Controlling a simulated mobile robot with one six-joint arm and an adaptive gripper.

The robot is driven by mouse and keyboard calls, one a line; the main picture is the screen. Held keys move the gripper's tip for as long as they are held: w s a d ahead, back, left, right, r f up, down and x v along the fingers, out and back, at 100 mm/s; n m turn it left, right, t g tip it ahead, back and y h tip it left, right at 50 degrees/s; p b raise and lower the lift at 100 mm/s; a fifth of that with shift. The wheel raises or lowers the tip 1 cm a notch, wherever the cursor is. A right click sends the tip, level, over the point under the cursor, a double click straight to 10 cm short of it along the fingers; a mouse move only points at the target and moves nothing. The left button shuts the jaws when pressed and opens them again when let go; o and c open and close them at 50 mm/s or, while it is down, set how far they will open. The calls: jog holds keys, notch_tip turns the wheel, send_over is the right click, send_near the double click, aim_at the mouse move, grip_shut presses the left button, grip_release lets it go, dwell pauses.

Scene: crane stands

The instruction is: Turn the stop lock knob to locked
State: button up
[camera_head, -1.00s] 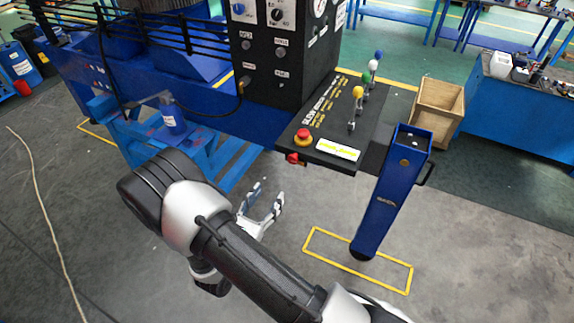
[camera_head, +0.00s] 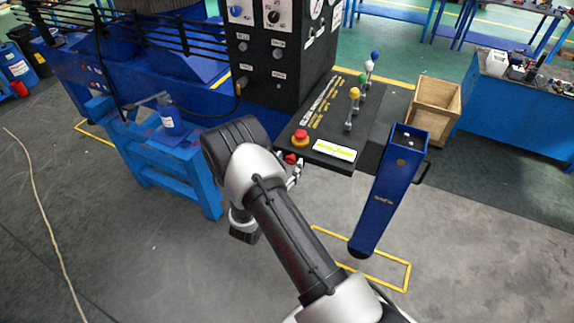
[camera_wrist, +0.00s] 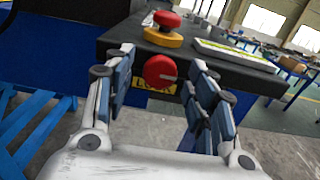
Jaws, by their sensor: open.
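The stop lock knob (camera_wrist: 158,71) is a round red knob on the front face of the black control panel. A pale mark on it points to the right in the wrist view, and a yellow label, partly hidden, sits behind it. In the head view the knob (camera_head: 289,158) shows just beyond my gripper (camera_head: 294,172). In the wrist view my gripper (camera_wrist: 160,88) is open, with one blue-padded finger on each side of the knob and a gap between. I cannot tell whether the fingertips reach past the knob.
A red mushroom button (camera_head: 300,136) on a yellow base stands on the panel top above the knob. Several levers with coloured balls (camera_head: 354,94) rise behind it. A blue post (camera_head: 378,205) stands to the right. A blue bench (camera_head: 172,150) is at the left.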

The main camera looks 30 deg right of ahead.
jog(key=shift+c, duration=0.3)
jog(key=c, duration=1)
